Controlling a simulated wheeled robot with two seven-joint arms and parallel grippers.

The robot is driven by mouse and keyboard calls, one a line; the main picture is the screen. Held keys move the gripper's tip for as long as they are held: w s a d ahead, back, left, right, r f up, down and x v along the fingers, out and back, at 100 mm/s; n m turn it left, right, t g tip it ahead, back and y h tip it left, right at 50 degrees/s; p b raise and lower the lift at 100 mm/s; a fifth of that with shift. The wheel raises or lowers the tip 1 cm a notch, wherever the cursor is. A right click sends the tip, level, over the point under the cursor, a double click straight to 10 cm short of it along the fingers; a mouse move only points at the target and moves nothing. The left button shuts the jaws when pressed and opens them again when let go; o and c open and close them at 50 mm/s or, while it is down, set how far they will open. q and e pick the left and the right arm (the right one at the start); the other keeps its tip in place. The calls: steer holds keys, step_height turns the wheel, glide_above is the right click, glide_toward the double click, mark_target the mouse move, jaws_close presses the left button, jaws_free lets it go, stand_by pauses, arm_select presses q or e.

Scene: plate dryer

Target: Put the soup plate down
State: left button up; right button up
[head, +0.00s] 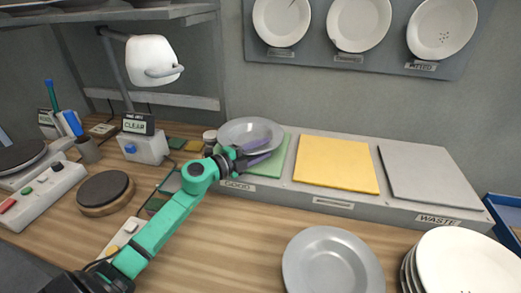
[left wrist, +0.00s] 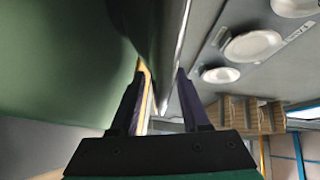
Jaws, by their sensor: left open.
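The grey soup plate (head: 248,129) is at the back, over the left part of the green mat (head: 277,163) behind the "GOOD" label. I cannot tell whether its whole base rests on the mat. My left gripper (head: 262,152) is at the plate's front right rim with its two dark fingers apart. In the left wrist view the fingers of this gripper (left wrist: 158,95) stand open on either side of a thin edge, which looks like the plate's rim; the contact is unclear. My right gripper is out of view.
A yellow mat (head: 336,164) and a grey mat (head: 418,174) labelled "WASTE" lie bare to the right. Another grey plate (head: 332,262) lies on the table in front, beside a stack of white plates (head: 468,265). A lamp (head: 153,60) stands at the back left.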

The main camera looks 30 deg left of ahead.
arm_select(q)
steer(key=shift+s+a+f, duration=0.1)
steer(key=shift+s+a, duration=0.15)
steer(key=shift+s, duration=0.25)
steer(key=b+v, duration=0.2)
steer(key=v, duration=0.9)
